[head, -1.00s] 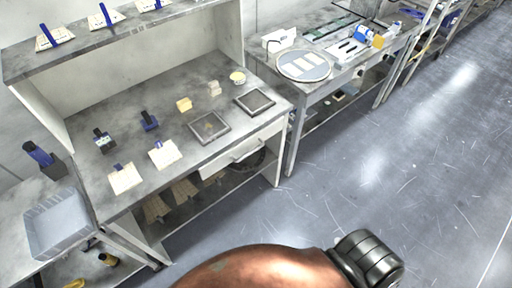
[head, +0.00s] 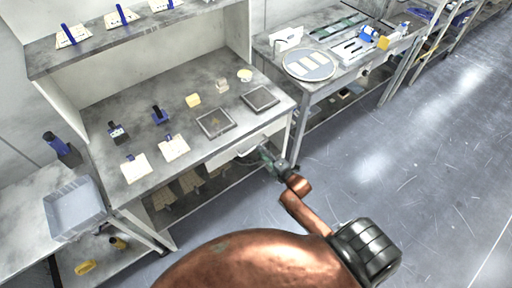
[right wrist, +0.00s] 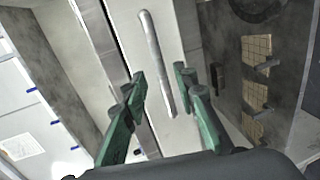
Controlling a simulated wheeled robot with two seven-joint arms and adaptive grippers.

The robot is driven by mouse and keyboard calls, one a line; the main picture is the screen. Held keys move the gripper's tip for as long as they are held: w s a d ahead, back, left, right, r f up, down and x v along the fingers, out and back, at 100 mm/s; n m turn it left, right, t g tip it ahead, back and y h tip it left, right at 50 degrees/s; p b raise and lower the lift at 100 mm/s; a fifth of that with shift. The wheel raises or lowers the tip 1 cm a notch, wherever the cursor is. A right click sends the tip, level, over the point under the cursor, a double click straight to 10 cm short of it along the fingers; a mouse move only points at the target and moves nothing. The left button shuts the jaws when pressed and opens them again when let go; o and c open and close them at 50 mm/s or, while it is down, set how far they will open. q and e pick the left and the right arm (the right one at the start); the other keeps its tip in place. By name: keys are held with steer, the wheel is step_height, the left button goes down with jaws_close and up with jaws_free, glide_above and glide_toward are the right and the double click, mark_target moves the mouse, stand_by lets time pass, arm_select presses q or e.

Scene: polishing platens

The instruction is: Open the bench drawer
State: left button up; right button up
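The bench drawer (head: 268,135) has a white front under the right part of the grey worktop, and it looks shut. In the right wrist view its pale front (right wrist: 185,125) carries a long metal bar handle (right wrist: 152,50). My right gripper (head: 262,155) is in front of the drawer, partly covering the handle area in the head view. In the right wrist view its green fingers (right wrist: 160,78) are open, with the handle lying between them. I cannot tell whether they touch it. My left gripper is not in view.
The worktop holds two dark square plates (head: 216,123), blue-handled tools and pale blocks. A lower shelf (head: 205,195) with tan tiles is below the drawer. A second table (head: 300,85) stands to the right. The floor (head: 370,150) in front is clear.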

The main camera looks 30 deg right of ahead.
steer(key=x, duration=0.5)
steer(key=shift+c, duration=0.7)
jaws_close()
